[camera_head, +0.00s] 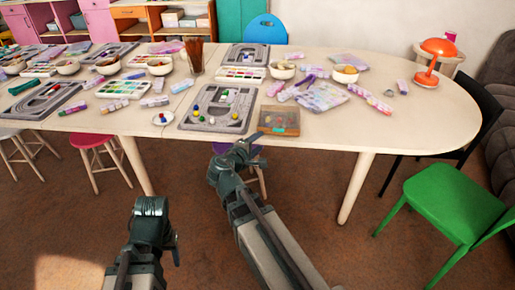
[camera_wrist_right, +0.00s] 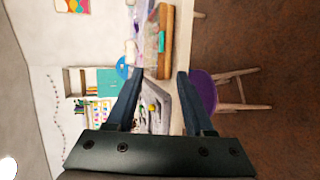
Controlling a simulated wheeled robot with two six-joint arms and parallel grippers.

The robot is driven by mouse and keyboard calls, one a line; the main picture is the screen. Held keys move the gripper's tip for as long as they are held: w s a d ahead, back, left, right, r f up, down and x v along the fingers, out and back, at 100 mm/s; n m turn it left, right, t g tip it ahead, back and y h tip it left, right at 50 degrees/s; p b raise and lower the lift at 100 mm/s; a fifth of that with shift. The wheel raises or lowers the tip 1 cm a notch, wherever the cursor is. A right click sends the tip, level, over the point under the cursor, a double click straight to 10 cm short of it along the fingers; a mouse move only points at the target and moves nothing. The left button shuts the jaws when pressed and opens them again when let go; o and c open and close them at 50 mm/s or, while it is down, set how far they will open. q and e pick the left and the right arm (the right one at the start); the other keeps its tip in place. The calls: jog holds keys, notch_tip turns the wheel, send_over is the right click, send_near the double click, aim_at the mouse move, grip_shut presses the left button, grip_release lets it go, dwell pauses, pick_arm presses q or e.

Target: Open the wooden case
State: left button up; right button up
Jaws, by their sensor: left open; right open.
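The wooden case (camera_head: 279,121) sits at the front edge of the table, just right of a grey bead board. Its top looks see-through, with colored bits under it, and it looks shut. My right gripper (camera_head: 256,142) is open and empty at the case's front left corner. In the right wrist view, the case (camera_wrist_right: 166,40) shows its wooden side just beyond the fingertips of my right gripper (camera_wrist_right: 160,74); contact cannot be told. My left gripper (camera_head: 151,208) is low in front of the table, well away from the case; its fingers are hard to make out.
Patterned packets (camera_head: 320,97) lie behind right. A purple stool (camera_wrist_right: 200,92) stands below the table edge. The tabletop's right front is clear.

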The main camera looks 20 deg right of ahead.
aim_at(274, 130)
jog(key=b+x, duration=0.3)
jog(key=x, duration=1)
jog(key=shift+d+f+b, duration=0.1)
jog(key=shift+b, duration=0.2)
grip_shut()
jog(key=r+p, duration=0.1)
jog(key=p, duration=0.1)
jog(key=r+p, duration=0.1)
jog(key=p, duration=0.1)
jog(key=r+g+y+p, duration=0.1)
jog(key=p, duration=0.1)
jog(key=shift+w+d+r, duration=0.15)
jog(key=shift+w, duration=0.15)
jog(key=shift+r+g+p, duration=0.25)
jog(key=shift+g+p, duration=0.05)
jog(key=shift+p, duration=0.4)
